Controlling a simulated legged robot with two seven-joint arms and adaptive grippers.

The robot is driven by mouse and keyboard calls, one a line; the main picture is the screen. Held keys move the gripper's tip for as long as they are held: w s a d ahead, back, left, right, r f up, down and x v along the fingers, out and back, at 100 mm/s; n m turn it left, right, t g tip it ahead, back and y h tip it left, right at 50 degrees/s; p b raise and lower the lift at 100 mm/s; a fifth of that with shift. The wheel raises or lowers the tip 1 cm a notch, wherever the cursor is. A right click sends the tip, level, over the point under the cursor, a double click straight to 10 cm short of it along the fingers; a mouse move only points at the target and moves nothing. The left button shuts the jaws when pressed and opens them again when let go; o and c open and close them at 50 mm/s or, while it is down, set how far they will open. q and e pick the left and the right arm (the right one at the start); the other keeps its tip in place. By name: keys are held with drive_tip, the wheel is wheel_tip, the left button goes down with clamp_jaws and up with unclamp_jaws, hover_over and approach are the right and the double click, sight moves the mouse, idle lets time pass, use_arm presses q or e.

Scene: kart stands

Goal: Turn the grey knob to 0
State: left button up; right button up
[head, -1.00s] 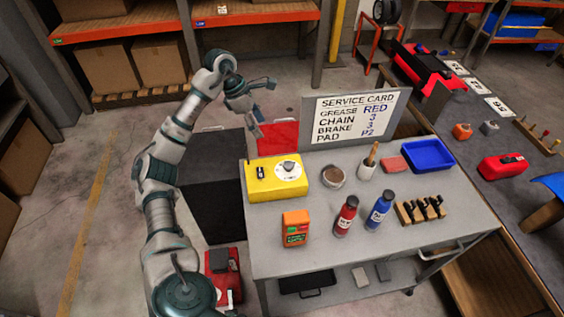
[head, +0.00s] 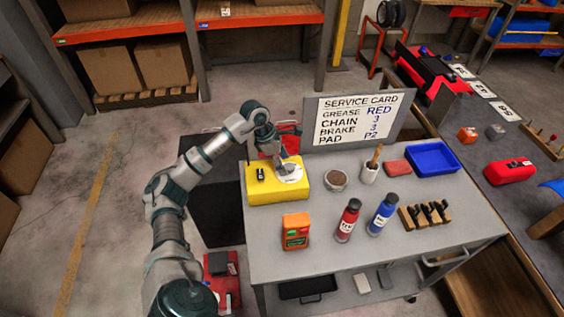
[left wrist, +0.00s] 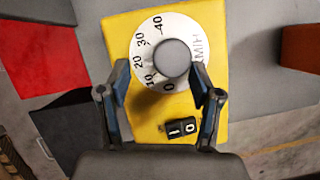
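The yellow box (head: 280,192) stands at the left end of the grey cart. In the left wrist view the round grey knob (left wrist: 172,58) sits in the middle of a white dial (left wrist: 150,55) marked 0 to 40, with 0 on the side toward the gripper. No pointer on the knob can be made out. My left gripper (head: 284,162) is over the dial, and in the wrist view its fingers (left wrist: 161,78) are apart, to either side of the knob's near edge. Contact cannot be told. A black 1/0 rocker switch (left wrist: 182,128) is between the fingers, nearer the palm. My right gripper is not in view.
The service card board (head: 358,118) stands behind the box. An orange device (head: 295,232), red bottle (head: 347,220), blue bottle (head: 382,214), brown-filled bowl (head: 336,179) and blue tray (head: 431,158) are on the cart (head: 430,265). Open floor is at the left.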

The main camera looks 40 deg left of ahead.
sight(293, 168)
use_arm(q)
drive_tip(key=d, duration=0.1)
drive_tip(key=d+r, duration=0.1)
drive_tip(key=d, duration=0.1)
drive_tip(key=shift+w+d, duration=0.1)
drive_tip(key=shift+d, duration=0.1)
drive_tip(key=shift+c, duration=0.6)
drive_tip(key=shift+d+r, duration=0.1)
drive_tip(key=c, duration=0.8)
drive_tip(key=shift+w+a+f, duration=0.1)
drive_tip(key=shift+a+f, duration=0.2)
drive_tip(key=shift+a, duration=0.3)
drive_tip(key=shift+c, duration=1.2)
drive_tip(key=shift+o, duration=0.2)
drive_tip(key=shift+a+f, duration=0.1)
drive_tip(key=shift+a, duration=0.25)
drive_tip(key=shift+s+a, duration=0.25)
drive_tip(key=shift+s, duration=0.15)
drive_tip(key=shift+d, duration=0.15)
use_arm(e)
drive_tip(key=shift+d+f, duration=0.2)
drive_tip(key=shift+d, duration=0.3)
use_arm(q)
drive_tip(key=shift+d, duration=0.1)
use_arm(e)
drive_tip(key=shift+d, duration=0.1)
